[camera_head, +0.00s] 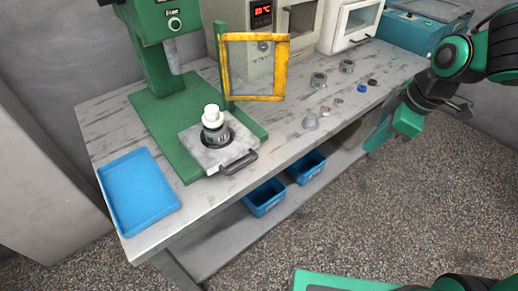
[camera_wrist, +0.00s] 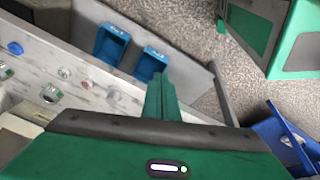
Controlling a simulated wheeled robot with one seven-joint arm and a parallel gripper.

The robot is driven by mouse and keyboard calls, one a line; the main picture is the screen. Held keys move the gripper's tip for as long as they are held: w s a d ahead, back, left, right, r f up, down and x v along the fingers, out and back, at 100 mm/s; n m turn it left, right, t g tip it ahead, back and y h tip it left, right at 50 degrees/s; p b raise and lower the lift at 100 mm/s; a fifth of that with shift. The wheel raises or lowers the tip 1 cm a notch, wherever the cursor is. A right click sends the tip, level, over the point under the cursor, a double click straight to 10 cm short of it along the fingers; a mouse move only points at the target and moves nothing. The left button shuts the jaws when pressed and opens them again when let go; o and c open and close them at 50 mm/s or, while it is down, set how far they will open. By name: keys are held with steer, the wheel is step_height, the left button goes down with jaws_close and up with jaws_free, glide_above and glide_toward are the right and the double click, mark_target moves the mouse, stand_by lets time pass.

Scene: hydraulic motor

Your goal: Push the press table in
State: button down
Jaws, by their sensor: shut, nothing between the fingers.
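The press table (camera_head: 192,143) is a grey metal plate with a dark handle (camera_head: 240,163) at its front. It sits on the front of the green press base (camera_head: 165,105), its handle end sticking out past the base over the bench. A dark, round motor part (camera_head: 214,135) with a white stepped cylinder (camera_head: 212,114) on top stands upright on the plate. My gripper (camera_head: 376,142) is shut and empty, off the bench's front right edge and well apart from the press table. Its closed fingers also show in the wrist view (camera_wrist: 161,92), where the press table is not in view.
A yellow-framed guard (camera_head: 286,68) stands right of the press. A blue tray (camera_head: 140,193) lies at the bench's left front. Two blue bins (camera_head: 265,198) sit on the lower shelf. Several small parts (camera_head: 319,80) lie on the right of the bench.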

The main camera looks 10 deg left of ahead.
steer(key=s+a+n+g+y, duration=0.2)
steer(key=a+n+y, duration=0.3)
steer(key=a+n, duration=1.3)
steer(key=a+f+m, duration=0.2)
steer(key=a, duration=0.1)
steer(key=a+f+m, duration=0.2)
steer(key=a+f, duration=0.1)
steer(key=a, duration=0.1)
steer(key=a+f+m, duration=0.1)
steer(key=a+f, duration=0.2)
steer(key=a, duration=0.1)
steer(key=shift+w+a+m, duration=0.25)
steer(key=shift+w+m, duration=0.05)
steer(key=shift+m, duration=0.1)
steer(key=shift+w, duration=0.15)
